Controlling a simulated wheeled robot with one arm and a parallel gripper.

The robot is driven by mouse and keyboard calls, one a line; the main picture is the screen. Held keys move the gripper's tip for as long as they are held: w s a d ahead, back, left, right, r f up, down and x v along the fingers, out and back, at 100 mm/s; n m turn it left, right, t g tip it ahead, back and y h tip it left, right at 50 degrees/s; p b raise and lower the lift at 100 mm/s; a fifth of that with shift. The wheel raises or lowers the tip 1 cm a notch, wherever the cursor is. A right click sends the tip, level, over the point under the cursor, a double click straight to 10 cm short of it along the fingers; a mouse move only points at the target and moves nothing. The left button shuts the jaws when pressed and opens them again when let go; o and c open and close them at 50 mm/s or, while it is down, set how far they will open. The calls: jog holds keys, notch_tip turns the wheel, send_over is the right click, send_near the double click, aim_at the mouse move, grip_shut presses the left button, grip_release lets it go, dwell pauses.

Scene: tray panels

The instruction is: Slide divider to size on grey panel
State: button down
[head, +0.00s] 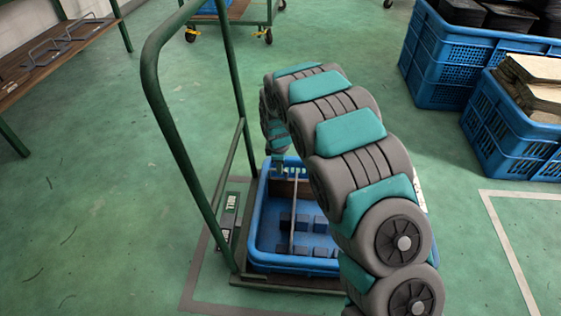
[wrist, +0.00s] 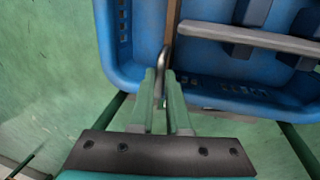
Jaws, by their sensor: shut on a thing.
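A brown divider (wrist: 173,22) stands on edge in the blue tray (head: 262,262). It also shows in the head view (head: 283,188), near the tray's far end. My gripper (wrist: 161,84) is shut on a bent metal handle (wrist: 165,57) at the divider's end, by the tray rim (wrist: 215,97). In the head view my gripper (head: 278,167) is small and partly hidden by my arm. A grey bar (wrist: 250,38) runs at right angles from the brown divider. A narrow grey panel (head: 228,215) with dark labels lies left of the tray; its writing is too small to read.
The tray sits on a trolley with a green upright handle (head: 175,125) close on its left. Several dark blue blocks (head: 303,222) lie in the tray. Blue crates (head: 440,75) stand at the upper right. A wooden bench (head: 45,65) is at the upper left.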

jog(key=c, duration=0.9)
grip_release()
jog(key=r, duration=0.2)
jog(key=s+r, duration=0.1)
jog(key=r, duration=0.4)
jog(key=shift+s+r, duration=0.25)
jog(key=shift+r, duration=0.05)
